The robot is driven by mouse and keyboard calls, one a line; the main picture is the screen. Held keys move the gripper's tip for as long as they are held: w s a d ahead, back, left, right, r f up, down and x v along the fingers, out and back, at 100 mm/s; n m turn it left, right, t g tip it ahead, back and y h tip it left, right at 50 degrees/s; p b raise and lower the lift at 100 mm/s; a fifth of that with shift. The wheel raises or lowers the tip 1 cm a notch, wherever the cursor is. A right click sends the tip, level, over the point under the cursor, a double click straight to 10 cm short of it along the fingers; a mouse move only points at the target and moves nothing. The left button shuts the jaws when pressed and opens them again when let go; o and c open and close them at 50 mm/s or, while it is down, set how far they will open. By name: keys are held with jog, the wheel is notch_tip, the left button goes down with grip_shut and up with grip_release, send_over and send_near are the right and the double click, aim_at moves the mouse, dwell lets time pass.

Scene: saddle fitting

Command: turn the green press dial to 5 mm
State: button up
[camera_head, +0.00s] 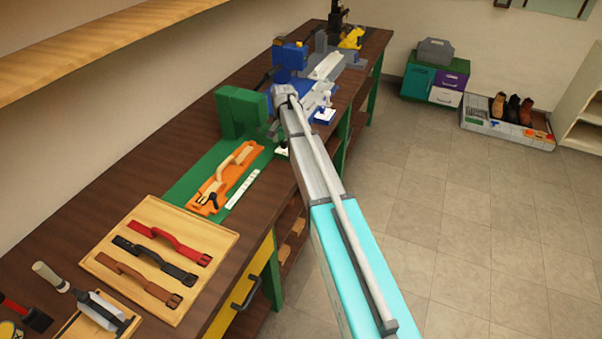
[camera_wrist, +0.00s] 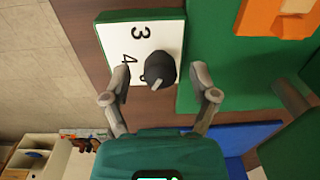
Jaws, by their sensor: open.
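The green press (camera_head: 240,112) stands on the bench, with its green base running toward the front. Its dial is a dark round knob (camera_wrist: 160,67) on a white plate (camera_wrist: 112,38) marked 3 and 4; other marks are hidden or out of view. A small light pointer on the knob points down and slightly left in the wrist view, past the 4. My gripper (camera_wrist: 160,76) is open, with one finger on each side of the knob. A gap shows on both sides. In the head view only a sliver of the plate (camera_head: 282,151) shows by my gripper.
An orange board (camera_head: 205,192) with a tan strap lies on the press's base, beside a white ruler strip (camera_head: 243,189). Blue machines (camera_head: 290,56) stand beyond the press. A wooden tray (camera_head: 110,262) with several straps lies nearer.

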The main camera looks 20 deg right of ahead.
aim_at(284, 142)
jog(key=m, duration=0.6)
jog(key=shift+m, duration=0.4)
notch_tip(284, 142, up, 14)
jog(key=p, duration=1.4)
jog(key=s+f+n+b, duration=0.1)
jog(key=s+n, duration=0.5)
jog(key=s, duration=0.8)
jog(key=s+a+f+n+b, duration=0.1)
jog(key=s+n, duration=0.5)
jog(key=s, duration=0.8)
jog(key=shift+s+a+f+b, duration=0.15)
jog(key=shift+s+f+b, duration=0.25)
jog(key=shift+f+b, duration=0.2)
jog(key=shift+s+a+n, duration=0.1)
jog(key=shift+s+n, duration=0.5)
jog(key=shift+s, duration=0.7)
jog(key=shift+s+n, duration=0.6)
jog(key=shift+s, duration=0.65)
